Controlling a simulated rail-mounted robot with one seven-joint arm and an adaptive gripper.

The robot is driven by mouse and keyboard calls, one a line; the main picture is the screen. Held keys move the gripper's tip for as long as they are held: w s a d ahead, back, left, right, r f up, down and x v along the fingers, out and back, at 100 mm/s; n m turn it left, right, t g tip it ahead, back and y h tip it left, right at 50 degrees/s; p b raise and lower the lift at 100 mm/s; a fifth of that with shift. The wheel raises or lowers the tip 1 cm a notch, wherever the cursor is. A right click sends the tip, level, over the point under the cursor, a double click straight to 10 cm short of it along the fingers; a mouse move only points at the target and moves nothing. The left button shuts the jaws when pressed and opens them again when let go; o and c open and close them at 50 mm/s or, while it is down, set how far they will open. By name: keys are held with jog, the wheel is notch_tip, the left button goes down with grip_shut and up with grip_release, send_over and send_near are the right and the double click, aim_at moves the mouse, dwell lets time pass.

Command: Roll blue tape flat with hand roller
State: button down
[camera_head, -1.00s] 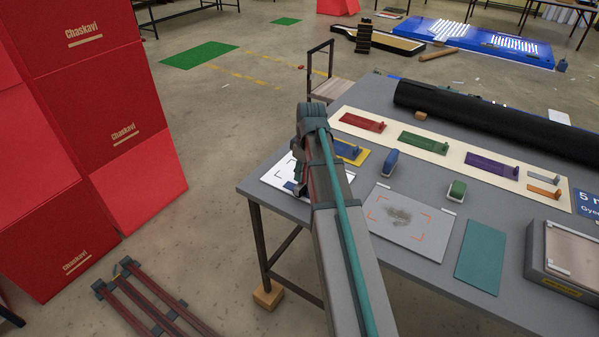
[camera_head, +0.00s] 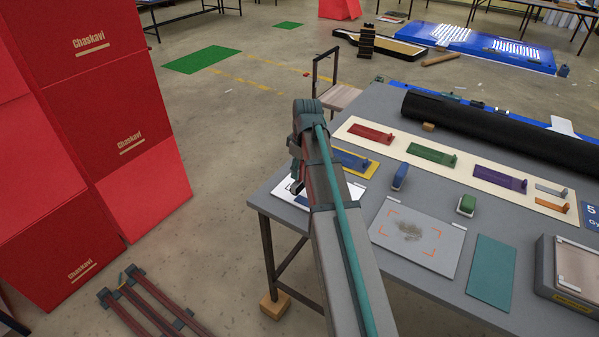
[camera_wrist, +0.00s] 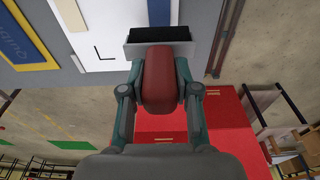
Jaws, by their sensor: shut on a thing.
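My gripper (camera_wrist: 160,88) is shut on the red-brown handle of the hand roller (camera_wrist: 160,70). The roller has a grey bracket and a black roller (camera_wrist: 158,33) at its far end. A dark blue strip, which looks like the blue tape (camera_wrist: 158,12), lies on the white sheet (camera_wrist: 98,30) just beyond the roller. I cannot tell whether the roller touches it. In the head view my arm partly covers the white sheet (camera_head: 354,190) at the table's left corner, and the gripper is mostly hidden.
A blue-and-yellow plate (camera_head: 372,165) lies beside the sheet. Blue (camera_head: 400,176) and green (camera_head: 467,204) hand tools, a marked grey panel (camera_head: 388,240) and a teal mat (camera_head: 492,272) lie further right. A black roll (camera_head: 490,128) lies behind. Red boxes (camera_head: 100,110) stand left, across open floor.

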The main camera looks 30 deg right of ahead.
jog(key=shift+r+p, duration=0.95)
jog(key=shift+r, duration=0.85)
